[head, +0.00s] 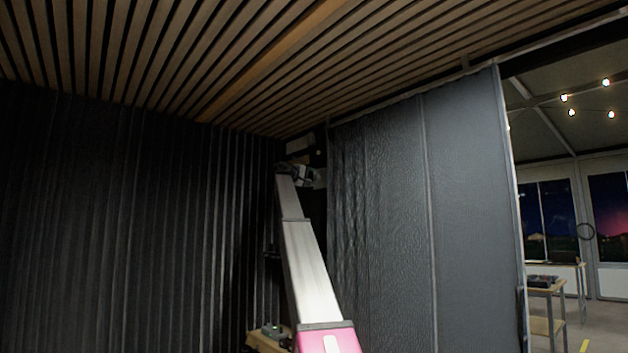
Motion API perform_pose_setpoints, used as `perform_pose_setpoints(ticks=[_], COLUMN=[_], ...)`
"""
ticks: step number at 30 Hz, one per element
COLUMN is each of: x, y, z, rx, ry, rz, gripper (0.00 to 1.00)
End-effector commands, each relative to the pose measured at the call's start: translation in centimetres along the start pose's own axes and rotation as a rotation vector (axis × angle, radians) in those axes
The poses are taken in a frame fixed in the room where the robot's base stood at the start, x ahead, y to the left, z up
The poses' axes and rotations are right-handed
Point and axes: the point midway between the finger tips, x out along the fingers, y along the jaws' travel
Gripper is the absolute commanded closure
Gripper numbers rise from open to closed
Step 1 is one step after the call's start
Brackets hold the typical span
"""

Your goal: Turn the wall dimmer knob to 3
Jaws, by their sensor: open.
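My arm reaches up and away from the bottom middle of the head view. My gripper (304,174) is at its far end, small and dark, in the shadowed corner where the dark walls meet. It is open, and I see nothing held in it. I cannot make out the wall dimmer knob or its numbers. A small pale box-like shape (299,144) is on the wall just above my gripper, too small and dim to identify. I cannot tell whether my gripper touches anything there.
A ribbed dark wall (120,220) is on the left, a grey panel wall (470,200) on the right. A slatted wood ceiling (200,50) is overhead. A small wooden table (268,342) stands low by my arm. Beyond an opening at right is a wooden stand (545,289) near windows.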

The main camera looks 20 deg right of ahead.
Motion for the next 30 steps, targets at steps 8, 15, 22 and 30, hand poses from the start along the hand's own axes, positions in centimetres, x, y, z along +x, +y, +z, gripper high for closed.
perform_pose_setpoints(ticks=[8,15,22,30], x=[-5.2,-8.4,-8.8,-8.8], y=[0.0,-0.1,-0.1,0.0], z=[0.1,0.1,0.0,0.0], rx=[0.000,-0.001,-0.001,-0.001], ry=[0.001,0.000,-0.001,0.000], rz=[0.000,0.000,0.001,0.000], gripper=[0.37,0.37,0.37,0.37])
